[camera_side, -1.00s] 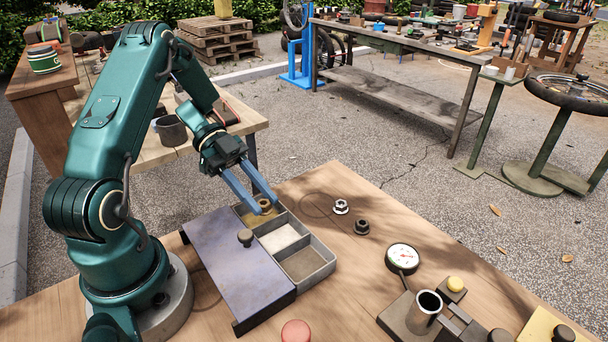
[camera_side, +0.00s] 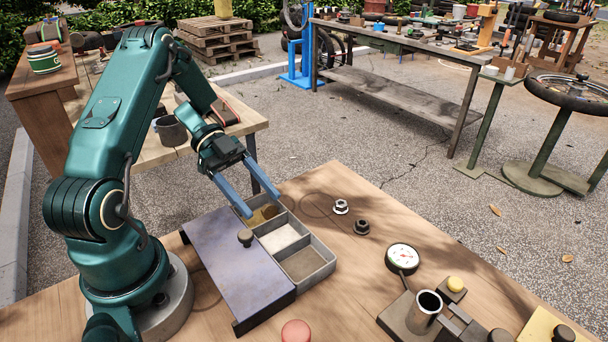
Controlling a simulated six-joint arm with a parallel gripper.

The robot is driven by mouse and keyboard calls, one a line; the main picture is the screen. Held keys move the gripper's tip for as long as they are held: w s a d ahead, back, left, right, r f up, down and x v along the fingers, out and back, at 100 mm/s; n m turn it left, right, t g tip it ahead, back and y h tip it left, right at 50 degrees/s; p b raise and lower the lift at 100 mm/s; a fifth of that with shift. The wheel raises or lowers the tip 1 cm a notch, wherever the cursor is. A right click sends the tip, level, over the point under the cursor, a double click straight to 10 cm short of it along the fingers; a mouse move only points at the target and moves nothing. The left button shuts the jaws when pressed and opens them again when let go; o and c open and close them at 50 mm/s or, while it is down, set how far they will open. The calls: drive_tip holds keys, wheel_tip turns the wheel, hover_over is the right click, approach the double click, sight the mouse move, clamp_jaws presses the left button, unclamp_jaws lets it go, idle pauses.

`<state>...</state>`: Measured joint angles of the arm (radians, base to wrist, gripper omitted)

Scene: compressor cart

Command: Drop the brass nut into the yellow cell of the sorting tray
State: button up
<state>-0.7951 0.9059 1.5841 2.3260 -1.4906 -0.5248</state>
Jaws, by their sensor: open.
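The sorting tray (camera_side: 328,262) is grey and has a row of three cells. The yellow cell (camera_side: 256,219) is at the far end, followed by a whitish cell and a brown one. The brass nut (camera_side: 269,211) shows in the yellow cell, small and partly shaded, and apart from the fingers as far as I can see. My gripper (camera_side: 262,206) is open, its two blue fingers spread wide above the yellow cell, with nothing between them.
A purple-grey lid (camera_side: 235,275) with a dark knob lies along the tray's left side. A silver nut (camera_side: 341,206) and a dark nut (camera_side: 362,227) sit on the table to the right. A gauge (camera_side: 402,257) and a metal cup (camera_side: 425,310) stand nearer the front.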

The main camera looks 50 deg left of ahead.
drive_tip(key=shift+v, duration=2.05)
